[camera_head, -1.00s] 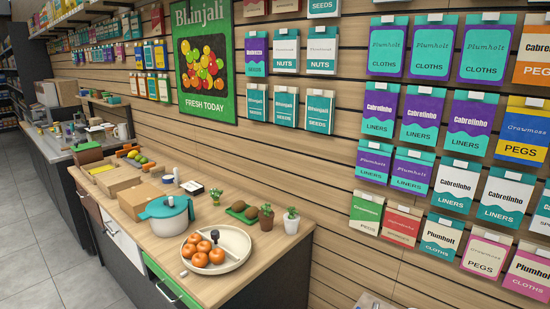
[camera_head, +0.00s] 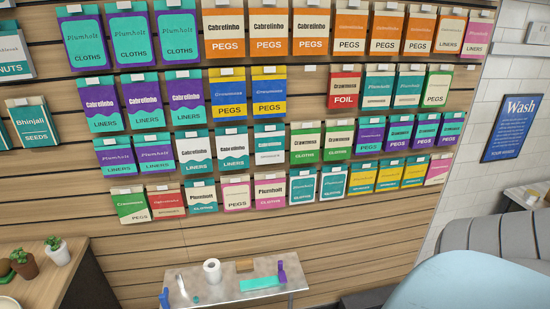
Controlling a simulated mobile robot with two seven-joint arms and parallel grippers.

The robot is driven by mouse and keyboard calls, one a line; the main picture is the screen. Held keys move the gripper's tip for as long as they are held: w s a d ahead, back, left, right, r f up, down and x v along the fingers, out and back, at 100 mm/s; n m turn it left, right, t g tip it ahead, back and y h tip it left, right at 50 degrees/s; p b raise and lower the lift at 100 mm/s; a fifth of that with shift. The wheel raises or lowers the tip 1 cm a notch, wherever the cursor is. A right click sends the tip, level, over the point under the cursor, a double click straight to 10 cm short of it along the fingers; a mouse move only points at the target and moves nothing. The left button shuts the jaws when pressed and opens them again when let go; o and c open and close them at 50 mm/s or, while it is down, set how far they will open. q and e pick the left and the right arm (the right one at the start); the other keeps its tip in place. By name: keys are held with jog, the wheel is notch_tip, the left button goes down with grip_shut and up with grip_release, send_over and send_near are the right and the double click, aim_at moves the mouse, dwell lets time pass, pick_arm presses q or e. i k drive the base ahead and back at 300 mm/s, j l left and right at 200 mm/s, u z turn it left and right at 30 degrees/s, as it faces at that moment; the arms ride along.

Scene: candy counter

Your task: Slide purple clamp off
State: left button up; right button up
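A small purple item (camera_head: 282,274), which looks like the purple clamp, is at the right end of a small grey metal table (camera_head: 222,289) low in the view. It sits beside the right end of a flat teal piece (camera_head: 260,284); I cannot tell whether it grips that piece or the table edge. A blue item (camera_head: 164,298), perhaps another clamp, is at the table's left end. Neither of my grippers is in view.
A white roll (camera_head: 212,270) and a wooden block (camera_head: 244,265) stand on the metal table. A wooden counter (camera_head: 50,282) with potted plants is at left. A light blue rounded surface (camera_head: 468,282) and a grey striped seat (camera_head: 480,237) fill the lower right. Packets hang on the slatted wall.

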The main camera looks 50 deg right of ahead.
aim_at(283, 277)
jog(key=z, duration=1.6)
jog(key=l+z, duration=0.15)
jog(key=z, duration=0.2)
jog(key=i+l+z, duration=0.1)
jog(key=z, duration=0.25)
jog(key=i+l+z, duration=0.1)
jog(key=z, duration=0.25)
jog(key=l, duration=0.1)
